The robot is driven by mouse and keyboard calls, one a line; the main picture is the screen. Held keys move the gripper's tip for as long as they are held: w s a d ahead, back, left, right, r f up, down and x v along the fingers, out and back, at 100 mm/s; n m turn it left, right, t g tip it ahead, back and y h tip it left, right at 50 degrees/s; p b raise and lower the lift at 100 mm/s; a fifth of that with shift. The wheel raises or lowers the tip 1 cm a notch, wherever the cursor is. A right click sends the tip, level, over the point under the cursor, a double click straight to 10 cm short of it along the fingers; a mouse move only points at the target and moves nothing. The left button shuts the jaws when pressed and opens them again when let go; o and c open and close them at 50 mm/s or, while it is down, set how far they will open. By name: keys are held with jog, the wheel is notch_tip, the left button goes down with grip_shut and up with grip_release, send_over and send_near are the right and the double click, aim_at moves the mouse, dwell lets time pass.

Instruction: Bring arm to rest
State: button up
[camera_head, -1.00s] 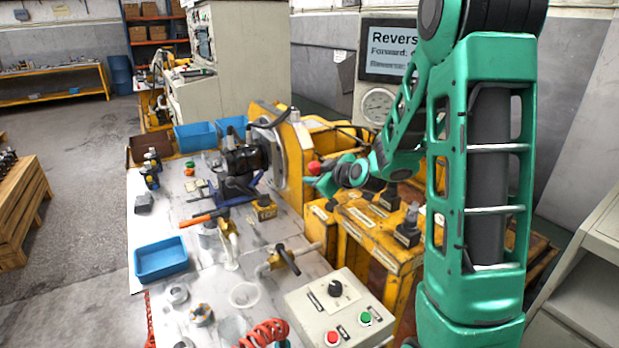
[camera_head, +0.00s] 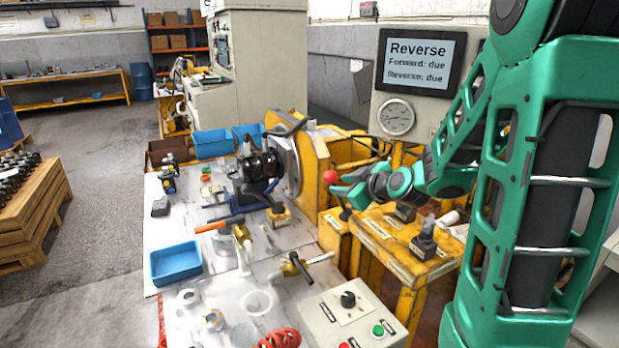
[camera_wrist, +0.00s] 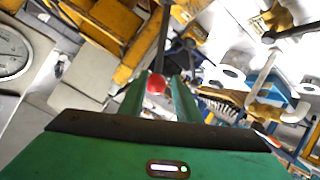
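My green gripper (camera_wrist: 158,88) is at the red ball knob (camera_wrist: 156,84) of a lever. In the wrist view its two fingers stand apart, with the knob between or just beyond the tips; I cannot tell whether they touch it. In the head view my gripper (camera_head: 336,187) is just below and right of the red knob (camera_head: 330,176), beside the yellow motor housing (camera_head: 313,165). My green arm reaches in from the right, bent at the elbow, over the yellow stand (camera_head: 385,245).
A screen (camera_head: 419,61) reads "Reverse", "Forward: due", "Reverse: due", above a round gauge (camera_head: 397,117). The workbench (camera_head: 205,275) holds a blue tray (camera_head: 176,262), valves and a control box (camera_head: 352,310) with buttons. Open floor (camera_head: 100,200) lies left of the bench.

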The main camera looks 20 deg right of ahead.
jog(key=s+f+m+g, duration=0.1)
jog(key=s+m+g, duration=0.5)
jog(key=s, duration=1.2)
jog(key=s+f+m+g, duration=0.1)
jog(key=s+m+g, duration=0.5)
jog(key=s, duration=1.2)
jog(key=shift+s+d+f+m+g, duration=0.25)
jog(key=shift+f+m+g, duration=0.15)
jog(key=shift+g, duration=0.2)
jog(key=shift+w, duration=0.1)
jog(key=shift+w+f+h, duration=0.2)
jog(key=shift+w+h, duration=0.1)
jog(key=shift+w, duration=0.3)
